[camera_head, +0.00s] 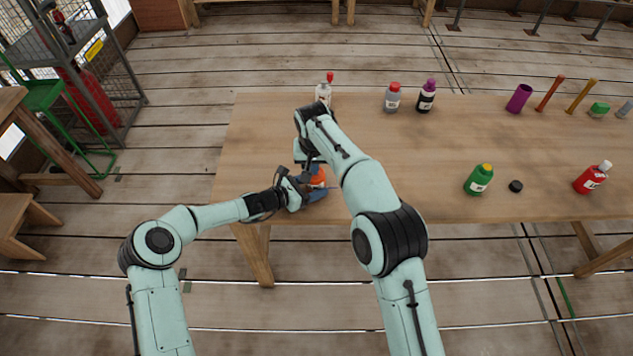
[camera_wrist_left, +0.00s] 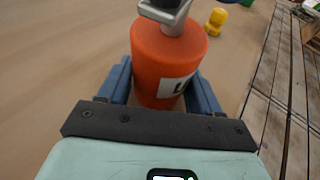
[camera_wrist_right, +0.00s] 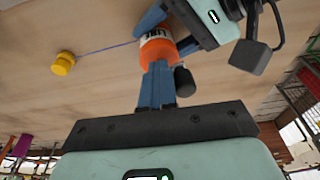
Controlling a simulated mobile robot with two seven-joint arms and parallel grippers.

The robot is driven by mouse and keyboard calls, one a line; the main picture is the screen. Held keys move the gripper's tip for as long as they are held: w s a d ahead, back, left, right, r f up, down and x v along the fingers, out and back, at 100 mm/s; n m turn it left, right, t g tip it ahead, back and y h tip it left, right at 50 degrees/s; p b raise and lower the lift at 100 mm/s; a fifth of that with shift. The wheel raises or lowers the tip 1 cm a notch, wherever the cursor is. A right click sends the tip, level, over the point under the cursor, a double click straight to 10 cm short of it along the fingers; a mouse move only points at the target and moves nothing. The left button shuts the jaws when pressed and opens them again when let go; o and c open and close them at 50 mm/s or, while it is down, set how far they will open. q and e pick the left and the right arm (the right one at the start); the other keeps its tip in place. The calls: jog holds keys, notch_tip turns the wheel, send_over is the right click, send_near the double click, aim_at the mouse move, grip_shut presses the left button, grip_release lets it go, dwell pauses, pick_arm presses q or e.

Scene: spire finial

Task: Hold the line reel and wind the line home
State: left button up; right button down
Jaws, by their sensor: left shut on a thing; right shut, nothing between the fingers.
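An orange line reel (camera_head: 319,178) with a white label stands near the table's front left edge. It also shows in the left wrist view (camera_wrist_left: 168,60) and right wrist view (camera_wrist_right: 157,53). My left gripper (camera_head: 303,188) is shut around its body. A grey metal crank (camera_wrist_left: 168,14) sits on top. A dark knob (camera_wrist_right: 185,81) shows beside my right gripper's fingers. My right gripper (camera_wrist_right: 158,78) is shut and empty, close to the reel; I cannot tell whether it touches. A thin blue line (camera_wrist_right: 108,47) runs from the reel to a yellow piece (camera_wrist_right: 63,63) on the table.
Red-capped (camera_head: 392,97) and purple-capped (camera_head: 426,96) bottles stand at the back, with a clear red-topped bottle (camera_head: 323,92) beyond my right arm. A green bottle (camera_head: 478,180), black cap (camera_head: 515,186) and red bottle (camera_head: 592,177) are on the right. The table's middle is clear.

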jog(key=shift+a, duration=0.35)
jog(key=shift+s+r, duration=0.1)
jog(key=shift+s, duration=0.05)
jog(key=w+v, duration=0.1)
jog(key=v, duration=0.5)
jog(key=shift+r, duration=0.45)
jog(key=shift+w+d, duration=0.1)
dwell(0.6)
jog(key=shift+s+d+f+n+y, duration=0.15)
jog(key=shift+f+n, duration=0.5)
jog(key=shift+n, duration=0.35)
jog(key=shift+s+a+f+n+y, duration=0.1)
jog(key=shift+f+n+y, duration=0.1)
jog(key=shift+f+n, duration=0.65)
jog(key=shift+s+d+f+n+y, duration=0.15)
jog(key=shift+f+n, duration=0.3)
jog(key=shift+n, duration=0.7)
jog(key=shift+f, duration=0.15)
